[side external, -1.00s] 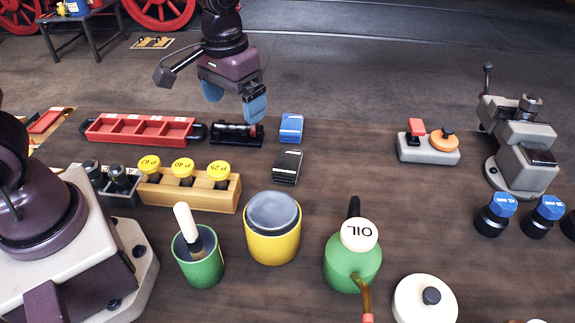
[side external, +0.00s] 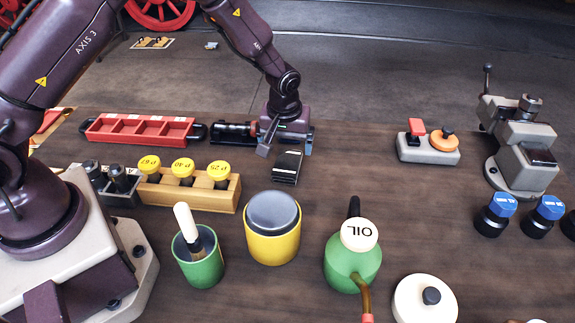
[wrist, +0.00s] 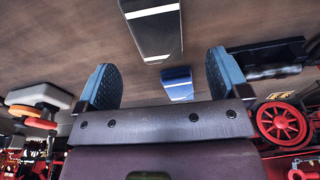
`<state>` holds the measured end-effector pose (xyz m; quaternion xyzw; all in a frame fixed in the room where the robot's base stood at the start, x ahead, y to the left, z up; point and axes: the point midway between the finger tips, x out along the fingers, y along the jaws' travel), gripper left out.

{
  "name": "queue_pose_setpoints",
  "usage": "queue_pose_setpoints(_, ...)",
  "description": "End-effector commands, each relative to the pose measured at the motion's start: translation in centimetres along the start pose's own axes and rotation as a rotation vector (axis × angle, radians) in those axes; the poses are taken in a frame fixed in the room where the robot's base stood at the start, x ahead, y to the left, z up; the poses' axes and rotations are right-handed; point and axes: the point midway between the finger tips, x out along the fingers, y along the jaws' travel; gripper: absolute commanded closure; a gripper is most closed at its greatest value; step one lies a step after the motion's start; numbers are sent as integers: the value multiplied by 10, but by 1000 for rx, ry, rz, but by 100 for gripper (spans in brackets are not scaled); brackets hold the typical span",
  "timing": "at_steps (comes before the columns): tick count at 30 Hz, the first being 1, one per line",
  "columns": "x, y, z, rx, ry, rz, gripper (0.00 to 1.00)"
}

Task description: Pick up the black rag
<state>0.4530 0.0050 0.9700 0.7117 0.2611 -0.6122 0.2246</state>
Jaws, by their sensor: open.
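The black rag (side external: 287,167) is a dark folded block with a pale stripe, lying on the wooden bench. In the wrist view the black rag (wrist: 153,28) lies beyond the fingertips, near the top edge. A blue folded rag (wrist: 178,83) shows between the open fingers in that view. My gripper (side external: 287,146) is low over the bench, just behind the black rag, and hides the blue rag in the side view. In the wrist view my gripper (wrist: 160,72) has its blue fingers spread, with nothing held between them.
A red compartment tray (side external: 140,131) and a dark rack (side external: 232,134) stand left of my gripper. A wooden holder with yellow-topped pieces (side external: 200,192) is front left. A yellow tin (side external: 273,228) and green oil can (side external: 352,262) stand in front. The bench to the right is clear up to a switch box (side external: 428,156).

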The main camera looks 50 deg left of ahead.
Motion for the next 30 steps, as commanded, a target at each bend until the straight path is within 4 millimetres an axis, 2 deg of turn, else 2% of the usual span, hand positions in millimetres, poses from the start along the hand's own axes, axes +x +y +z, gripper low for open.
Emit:
queue_pose_setpoints(6, 16, 0, 1, 0, -1, -1, 6)
queue_pose_setpoints(15, 57, 2, 6, 0, -1, -1, 6)
queue_pose_setpoints(24, 61, 2, 5, 1, 0, 0, 6)
queue_pose_setpoints(30, 61, 2, 5, 1, 0, 0, 52)
